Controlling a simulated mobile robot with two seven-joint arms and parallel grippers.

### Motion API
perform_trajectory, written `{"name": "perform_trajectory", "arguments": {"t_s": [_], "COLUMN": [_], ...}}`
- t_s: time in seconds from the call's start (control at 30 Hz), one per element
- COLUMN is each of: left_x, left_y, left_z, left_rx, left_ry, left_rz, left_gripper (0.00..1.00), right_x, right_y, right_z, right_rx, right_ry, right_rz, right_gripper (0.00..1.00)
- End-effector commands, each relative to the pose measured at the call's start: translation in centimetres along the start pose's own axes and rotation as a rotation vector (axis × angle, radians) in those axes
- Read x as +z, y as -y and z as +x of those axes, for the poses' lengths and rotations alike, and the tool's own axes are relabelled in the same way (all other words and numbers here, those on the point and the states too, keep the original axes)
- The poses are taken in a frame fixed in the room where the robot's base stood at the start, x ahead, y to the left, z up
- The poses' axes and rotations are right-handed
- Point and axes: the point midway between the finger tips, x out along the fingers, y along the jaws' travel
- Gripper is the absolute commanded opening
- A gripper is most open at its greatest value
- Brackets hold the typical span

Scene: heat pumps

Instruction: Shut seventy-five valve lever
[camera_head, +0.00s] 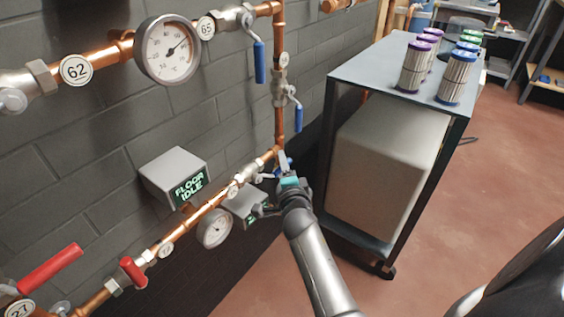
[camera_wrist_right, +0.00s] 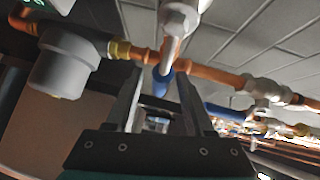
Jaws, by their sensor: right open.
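My right gripper (camera_head: 287,168) is at the lower copper pipe by the wall, near the pipe's corner. In the right wrist view its two fingers (camera_wrist_right: 160,88) are apart, with a blue valve lever (camera_wrist_right: 162,82) showing between or just beyond their tips. I cannot tell whether they touch it. The lever hangs from a silver valve body (camera_wrist_right: 178,20). In the head view the gripper mostly hides this valve. No tag reading 75 is legible; a small round tag (camera_head: 233,191) nearby is too small to read. My left gripper is not in view.
Blue levers (camera_head: 260,62) (camera_head: 298,117) hang on the pipes above. A gauge (camera_head: 214,228) and a grey "FLOOR IDLE" box (camera_head: 172,178) are left of the gripper. A cart (camera_head: 340,72) with filter cartridges (camera_head: 416,66) stands close on the right. Red levers (camera_head: 50,268) are lower left.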

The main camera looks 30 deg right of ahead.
Motion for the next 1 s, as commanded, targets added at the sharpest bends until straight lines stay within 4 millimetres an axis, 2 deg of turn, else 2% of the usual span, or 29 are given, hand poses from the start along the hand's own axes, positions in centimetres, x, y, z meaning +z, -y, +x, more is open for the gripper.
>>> {"name": "perform_trajectory", "arguments": {"t_s": [0.27, 0.7, 1.0], "left_x": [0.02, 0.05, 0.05], "left_y": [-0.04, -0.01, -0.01], "left_z": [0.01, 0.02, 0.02], "left_rx": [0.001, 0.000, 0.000], "left_ry": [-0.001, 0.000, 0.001], "left_rz": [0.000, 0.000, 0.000], "left_gripper": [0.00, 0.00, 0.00], "right_x": [-0.01, -0.01, -0.01], "right_y": [-0.02, -0.03, -0.02], "right_z": [-0.02, -0.01, 0.00], "right_rx": [0.000, 0.001, 0.000], "right_ry": [0.000, 0.000, 0.000], "right_rz": [0.000, 0.000, 0.000], "right_gripper": [0.51, 0.01, 0.00]}}
